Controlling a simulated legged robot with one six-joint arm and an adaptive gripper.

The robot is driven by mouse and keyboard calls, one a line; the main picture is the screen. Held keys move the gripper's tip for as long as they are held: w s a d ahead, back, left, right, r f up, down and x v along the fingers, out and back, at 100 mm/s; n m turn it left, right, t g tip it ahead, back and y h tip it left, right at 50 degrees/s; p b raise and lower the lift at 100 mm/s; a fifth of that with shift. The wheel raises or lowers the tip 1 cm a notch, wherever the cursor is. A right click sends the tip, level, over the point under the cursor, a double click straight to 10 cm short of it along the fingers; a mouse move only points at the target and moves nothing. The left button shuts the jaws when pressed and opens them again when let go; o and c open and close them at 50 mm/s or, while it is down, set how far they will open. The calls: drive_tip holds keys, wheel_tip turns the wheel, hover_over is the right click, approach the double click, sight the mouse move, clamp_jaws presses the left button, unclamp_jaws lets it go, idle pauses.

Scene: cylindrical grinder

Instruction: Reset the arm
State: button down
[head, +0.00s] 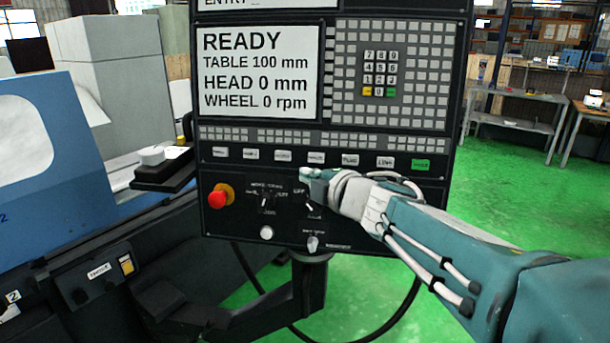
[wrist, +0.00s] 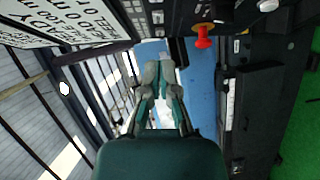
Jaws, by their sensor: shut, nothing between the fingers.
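My arm reaches in from the right of the head view, in front of the control panel (head: 390,228). My gripper (head: 308,174) is near the panel's lower part, just above the rotary knobs, pointing left. In the wrist view the two fingertips of my gripper (wrist: 159,68) are together with nothing between them. I cannot tell from these views whether the gripper touches the panel.
The panel's screen (head: 262,72) reads READY, TABLE 100 mm, HEAD 0 mm, WHEEL 0 rpm. A red emergency button (head: 217,199) sticks out at lower left and shows in the wrist view (wrist: 203,38). The blue grinder (head: 60,150) stands left. Green floor (head: 500,190) is open at right.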

drive_tip(key=shift+a, duration=0.2)
drive_tip(key=s+d+f+m+h, duration=0.2)
drive_tip(key=s+d+m+h, duration=0.3)
drive_tip(key=d+m, duration=0.25)
drive_tip(key=s+d+f+m+h, duration=0.35)
drive_tip(key=d+m+h, duration=0.2)
drive_tip(key=m, duration=0.25)
drive_tip(key=s+f+m+g+y, duration=0.1)
drive_tip(key=s+f+m+g, duration=0.2)
drive_tip(key=s, duration=0.6)
drive_tip(key=s+a+f+m+g, duration=0.1)
drive_tip(key=s+f+m+g, duration=0.3)
drive_tip(key=s+f, duration=0.4)
drive_tip(key=shift+s+f+g+y, duration=0.25)
drive_tip(key=shift+s+g+y, duration=0.1)
drive_tip(key=shift+s+g, duration=0.35)
drive_tip(key=shift+m, duration=0.25)
